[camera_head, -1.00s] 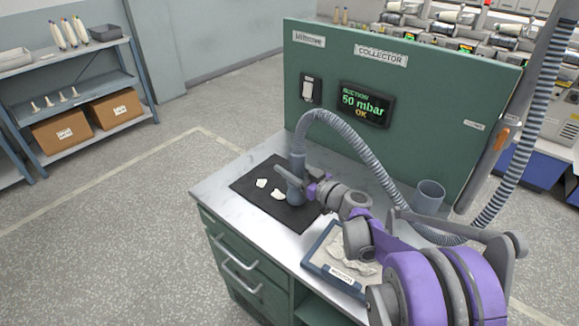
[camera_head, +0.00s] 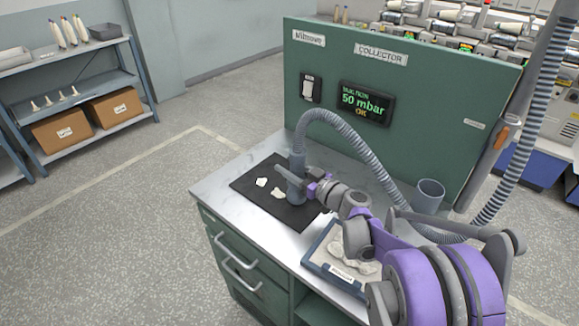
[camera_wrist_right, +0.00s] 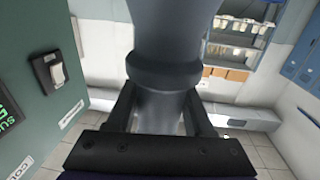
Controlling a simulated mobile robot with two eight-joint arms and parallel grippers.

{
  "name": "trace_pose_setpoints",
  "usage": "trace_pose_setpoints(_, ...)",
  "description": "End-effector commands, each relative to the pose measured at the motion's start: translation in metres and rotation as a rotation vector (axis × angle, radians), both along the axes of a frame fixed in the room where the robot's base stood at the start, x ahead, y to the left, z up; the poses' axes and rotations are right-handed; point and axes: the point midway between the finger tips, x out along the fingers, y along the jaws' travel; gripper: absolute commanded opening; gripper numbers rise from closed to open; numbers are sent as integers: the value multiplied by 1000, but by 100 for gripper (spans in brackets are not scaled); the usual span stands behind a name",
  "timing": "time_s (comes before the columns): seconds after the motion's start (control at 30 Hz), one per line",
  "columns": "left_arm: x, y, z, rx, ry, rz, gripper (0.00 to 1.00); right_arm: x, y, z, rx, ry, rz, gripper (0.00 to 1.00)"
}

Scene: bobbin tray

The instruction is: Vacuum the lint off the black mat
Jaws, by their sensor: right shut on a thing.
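The black mat (camera_head: 246,186) lies flat on the workbench. Two white tufts of lint show on it: one on the left (camera_head: 261,182) and one nearer the nozzle (camera_head: 277,193). My right gripper (camera_head: 300,183) is shut on the grey vacuum nozzle (camera_head: 297,168) and holds it upright over the mat, just right of the lint. I cannot tell whether the nozzle's mouth touches the mat. In the right wrist view the nozzle (camera_wrist_right: 160,70) stands between the fingers and hides what lies behind it. My left gripper is not in view.
A ribbed hose (camera_head: 352,135) arches from the nozzle to the right. A tray (camera_head: 318,254) of white waste sits in front of the mat. A grey cup (camera_head: 428,196) stands at the right. The green panel (camera_head: 420,150) bounds the bench's back; its display reads 50 mbar OK.

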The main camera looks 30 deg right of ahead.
Motion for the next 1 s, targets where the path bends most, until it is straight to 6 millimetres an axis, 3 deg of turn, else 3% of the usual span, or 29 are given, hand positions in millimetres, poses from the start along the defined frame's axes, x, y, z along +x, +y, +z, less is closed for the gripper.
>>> trace_pose_setpoints(1.0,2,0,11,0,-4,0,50,58,32,0,0,-1,1,0)
